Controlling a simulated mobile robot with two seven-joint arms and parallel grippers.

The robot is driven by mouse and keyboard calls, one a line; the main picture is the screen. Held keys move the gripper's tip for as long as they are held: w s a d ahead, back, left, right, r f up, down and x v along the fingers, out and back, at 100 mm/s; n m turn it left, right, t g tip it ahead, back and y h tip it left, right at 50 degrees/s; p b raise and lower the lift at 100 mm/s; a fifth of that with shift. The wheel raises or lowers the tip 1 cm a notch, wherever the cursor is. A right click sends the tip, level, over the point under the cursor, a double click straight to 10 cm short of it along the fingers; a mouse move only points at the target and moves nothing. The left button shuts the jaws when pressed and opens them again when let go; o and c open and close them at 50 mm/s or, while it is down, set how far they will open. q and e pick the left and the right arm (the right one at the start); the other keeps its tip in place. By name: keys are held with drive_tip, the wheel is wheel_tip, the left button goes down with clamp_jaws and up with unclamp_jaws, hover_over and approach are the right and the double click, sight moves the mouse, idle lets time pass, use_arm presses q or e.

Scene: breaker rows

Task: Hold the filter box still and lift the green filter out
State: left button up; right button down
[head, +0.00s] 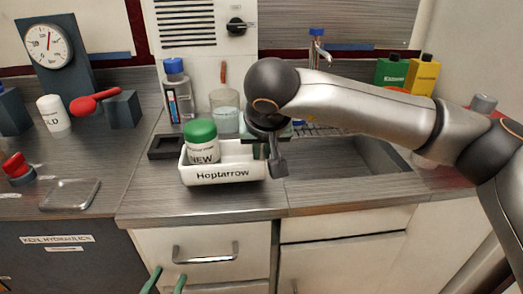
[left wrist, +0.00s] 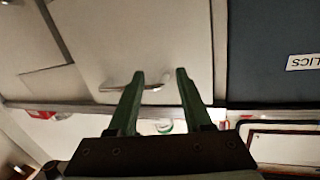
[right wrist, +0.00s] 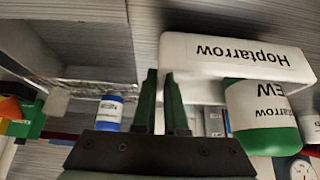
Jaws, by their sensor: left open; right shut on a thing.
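The white filter box (head: 222,173), labelled Hoptarrow, sits on the counter near its front edge. The green filter (head: 202,142), a white jar with a green lid and the word NEW, stands upright in its left part. Both show upside down in the right wrist view, the box (right wrist: 235,58) and the filter (right wrist: 258,118). My right gripper (head: 277,160) is at the box's right end, shut on its wall; the exact contact is partly hidden. My left gripper (head: 166,282) is open and empty, low in front of the drawers; it also shows in the left wrist view (left wrist: 160,75).
A dark tray (head: 165,147) lies just left of the box. A glass beaker (head: 225,112) and a blue-capped bottle (head: 176,92) stand behind. The sink (head: 340,165) is to the right. A drawer handle (head: 205,252) sticks out below. The counter left of the box is partly clear.

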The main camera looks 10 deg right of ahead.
drive_tip(key=shift+w+f, duration=0.45)
drive_tip(key=shift+w, duration=0.1)
drive_tip(key=shift+w+f, duration=0.45)
drive_tip(key=shift+w, duration=0.05)
use_arm(q)
wheel_tip(320, 180, up, 4)
drive_tip(key=shift+f+m+t+h, duration=0.25)
drive_tip(key=shift+m+t+h, duration=0.15)
drive_tip(key=shift+t, duration=0.3)
use_arm(e)
drive_tip(key=shift+w+d+f, duration=0.1)
drive_tip(key=shift+w+f, duration=0.05)
use_arm(q)
drive_tip(key=shift+w+f+b, duration=0.1)
drive_tip(key=shift+b, duration=0.3)
use_arm(e)
drive_tip(key=shift+f, duration=0.35)
